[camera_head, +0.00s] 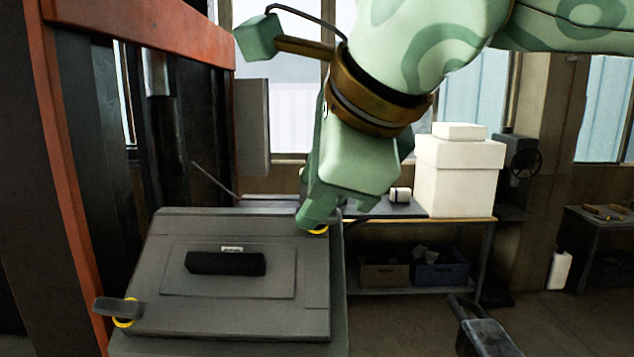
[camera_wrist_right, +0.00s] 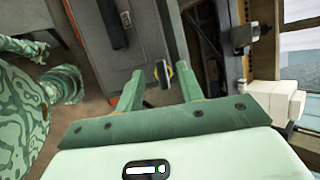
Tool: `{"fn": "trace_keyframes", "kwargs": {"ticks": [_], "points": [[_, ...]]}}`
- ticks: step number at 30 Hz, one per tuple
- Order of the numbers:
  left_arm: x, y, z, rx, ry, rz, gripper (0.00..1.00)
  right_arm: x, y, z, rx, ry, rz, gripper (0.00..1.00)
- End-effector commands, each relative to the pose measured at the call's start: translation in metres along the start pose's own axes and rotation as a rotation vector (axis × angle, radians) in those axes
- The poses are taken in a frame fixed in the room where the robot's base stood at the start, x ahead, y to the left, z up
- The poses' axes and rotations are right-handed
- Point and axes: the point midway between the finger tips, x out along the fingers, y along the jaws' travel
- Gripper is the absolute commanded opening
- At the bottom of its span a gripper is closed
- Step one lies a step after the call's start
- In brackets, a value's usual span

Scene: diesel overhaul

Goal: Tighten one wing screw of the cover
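The cover (camera_head: 175,310) is a dark grey slanted plate with a black handle (camera_head: 225,263). One wing screw (camera_head: 120,309), grey with a yellow ring, sits at its near left corner. At the far right corner, the yellow ring (camera_head: 318,230) of another wing screw shows just below my right gripper (camera_head: 338,212); the gripper hides the rest. In the wrist view this wing screw (camera_wrist_right: 162,73) lies between the two spread fingertips of the right gripper (camera_wrist_right: 160,80), apparently untouched. The right gripper is open and empty. My left gripper is in neither view.
An orange-red frame post (camera_head: 65,170) stands left of the cover. Behind it, a bench (camera_head: 415,212) carries white boxes (camera_head: 458,180) and a small roll (camera_head: 400,195); bins stand on its lower shelf. A dark grey object (camera_head: 485,335) is at lower right. Floor is clear between.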

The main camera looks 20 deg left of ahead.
Motion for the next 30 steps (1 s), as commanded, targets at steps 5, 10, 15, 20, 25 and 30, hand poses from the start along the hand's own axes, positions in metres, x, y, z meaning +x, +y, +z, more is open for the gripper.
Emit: {"fn": "trace_keyframes", "kwargs": {"ticks": [5, 10, 15, 20, 25, 30], "points": [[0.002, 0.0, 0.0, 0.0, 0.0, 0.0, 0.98, 0.0, 0.0, 0.0, 0.001, 0.0, -0.001, 0.37], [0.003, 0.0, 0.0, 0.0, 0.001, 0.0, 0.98, -0.001, 0.0, 0.0, 0.001, 0.0, -0.001, 0.37], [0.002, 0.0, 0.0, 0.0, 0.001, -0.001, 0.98, -0.001, 0.0, 0.0, 0.001, 0.0, -0.001, 0.37], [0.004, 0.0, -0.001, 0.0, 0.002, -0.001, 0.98, 0.001, 0.0, -0.001, 0.001, 0.0, -0.001, 0.37], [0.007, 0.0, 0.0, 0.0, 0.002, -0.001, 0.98, 0.007, 0.001, -0.003, 0.001, 0.001, 0.0, 0.37], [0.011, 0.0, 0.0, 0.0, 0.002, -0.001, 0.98, 0.014, 0.001, -0.006, 0.001, 0.001, 0.0, 0.37]]}}
